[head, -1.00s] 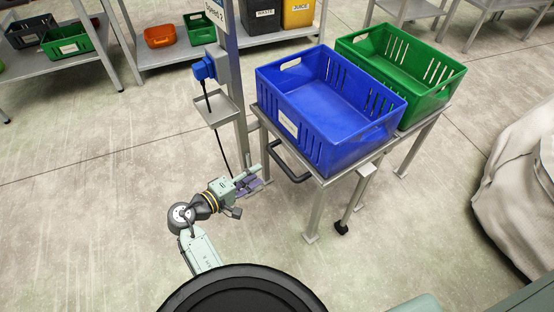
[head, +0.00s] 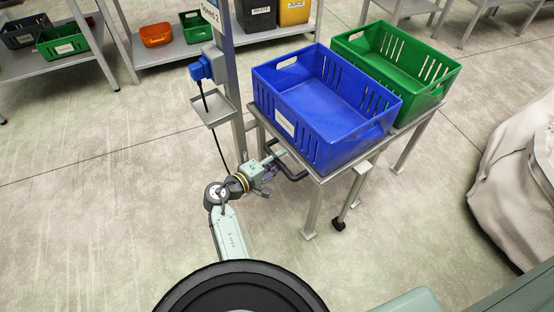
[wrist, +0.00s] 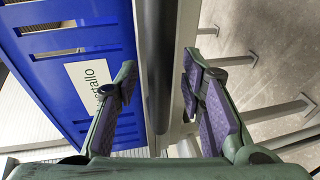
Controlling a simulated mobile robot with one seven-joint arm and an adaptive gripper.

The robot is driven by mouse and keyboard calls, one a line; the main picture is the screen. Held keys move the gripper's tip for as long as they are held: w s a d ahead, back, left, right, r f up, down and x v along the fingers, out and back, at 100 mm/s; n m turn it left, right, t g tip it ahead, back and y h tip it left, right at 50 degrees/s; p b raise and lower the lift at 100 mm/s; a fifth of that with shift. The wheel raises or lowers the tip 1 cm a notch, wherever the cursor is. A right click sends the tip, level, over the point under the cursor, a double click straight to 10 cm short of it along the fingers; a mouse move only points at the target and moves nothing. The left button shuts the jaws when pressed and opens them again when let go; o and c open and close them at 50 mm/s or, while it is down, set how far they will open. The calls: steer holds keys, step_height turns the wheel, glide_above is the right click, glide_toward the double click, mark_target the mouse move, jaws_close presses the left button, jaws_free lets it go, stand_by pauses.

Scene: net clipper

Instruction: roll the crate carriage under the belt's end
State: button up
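The crate carriage (head: 318,188) is a grey metal frame on legs that carries a blue crate (head: 325,107) and a green crate (head: 397,67). A dark bar handle (head: 297,176) sticks out from its near left side. My gripper (head: 274,163) is at the handle, its arm reaching in from the lower left. In the wrist view, my gripper (wrist: 160,72) is open, with purple finger pads on either side of the dark handle bar (wrist: 155,40). Gaps show between bar and pads, clearest on the right. The belt's end is not identifiable.
A post (head: 232,90) with a blue plug box and small tray stands just left of the carriage. Shelves (head: 180,52) with bins line the back. A large pale sack (head: 515,190) sits at the right. Floor in front and left is clear.

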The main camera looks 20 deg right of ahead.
jaws_close()
stand_by(0.3)
stand_by(0.5)
